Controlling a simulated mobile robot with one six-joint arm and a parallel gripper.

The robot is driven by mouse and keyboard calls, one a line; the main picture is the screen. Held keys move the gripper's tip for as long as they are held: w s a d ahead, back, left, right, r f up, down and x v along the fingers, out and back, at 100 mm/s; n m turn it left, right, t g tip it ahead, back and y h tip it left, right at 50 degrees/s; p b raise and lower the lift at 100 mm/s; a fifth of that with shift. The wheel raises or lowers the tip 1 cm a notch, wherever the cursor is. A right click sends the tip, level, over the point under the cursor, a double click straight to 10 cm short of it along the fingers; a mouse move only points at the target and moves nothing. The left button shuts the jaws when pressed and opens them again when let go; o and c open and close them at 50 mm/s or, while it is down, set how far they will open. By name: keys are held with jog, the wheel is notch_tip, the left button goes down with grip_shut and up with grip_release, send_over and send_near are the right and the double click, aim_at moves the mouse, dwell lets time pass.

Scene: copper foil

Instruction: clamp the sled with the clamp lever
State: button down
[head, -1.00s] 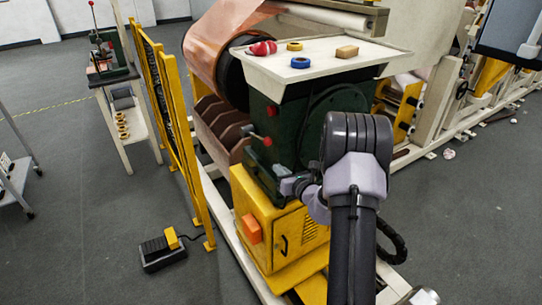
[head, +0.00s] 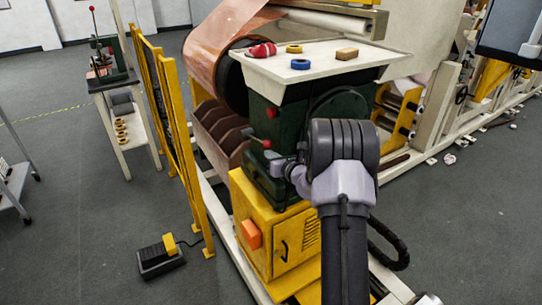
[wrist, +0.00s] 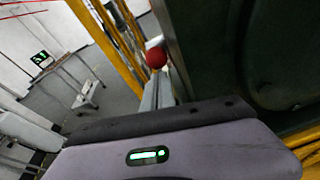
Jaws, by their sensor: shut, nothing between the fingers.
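A short lever with a red ball knob (head: 267,144) sticks out from the front of the green machine (head: 288,127). It is likely the clamp lever; its ball (wrist: 157,57) also shows in the wrist view, just beyond my gripper. My gripper (head: 277,162) is shut and empty, just below and right of that ball. I cannot tell whether it touches the lever. Another red knob (head: 271,112) sits higher on the machine. I cannot make out the sled; it may be hidden by the machine or my arm.
The cream tray top (head: 330,68) above holds a red item, two tape rolls and a block. A yellow cabinet (head: 265,225) stands below. A yellow fence (head: 178,140) and foot pedal (head: 160,255) are at left. Copper foil (head: 225,45) runs behind.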

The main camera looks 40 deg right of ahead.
jog(key=shift+w+d+r+g+p, duration=0.1)
jog(key=shift+w+r+g+p, duration=0.5)
jog(key=shift+r+p, duration=1.55)
jog(key=shift+w+r+g+p, duration=0.4)
jog(key=shift+w+r+p, duration=0.65)
jog(key=shift+p, duration=1.85)
jog(key=shift+w+d+r+g+p, duration=0.1)
jog(key=shift+w+r+g+p, duration=0.35)
jog(key=shift+r+p, duration=1.8)
jog(key=shift+f+p, duration=0.3)
